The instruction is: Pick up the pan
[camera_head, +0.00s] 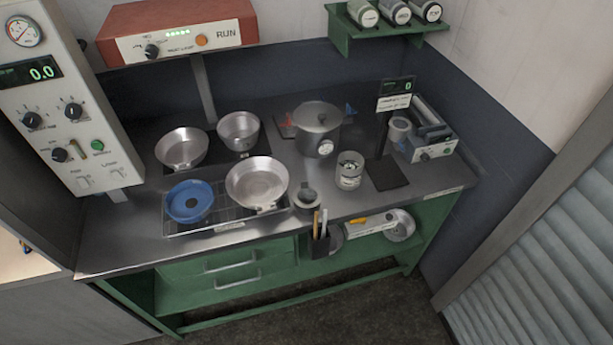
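Several round vessels that look like pans stand on the counter. A wide silver pan (257,180) and a blue pan (189,201) sit on a wire rack at the front left. A shallow silver pan (182,147) and a deeper silver pan (239,130) stand behind them on a dark surface. Short handle-like parts show at the front of the silver pans, too small to make out well. The frame does not show which pan is meant. My gripper is not in view.
A grey lidded pot (318,128), a jar (349,169) and a small grey cylinder (307,199) stand right of the pans. A black holder with sticks (319,243) hangs at the front edge. A red RUN box (177,33) is above the back. The counter's front left (125,235) is clear.

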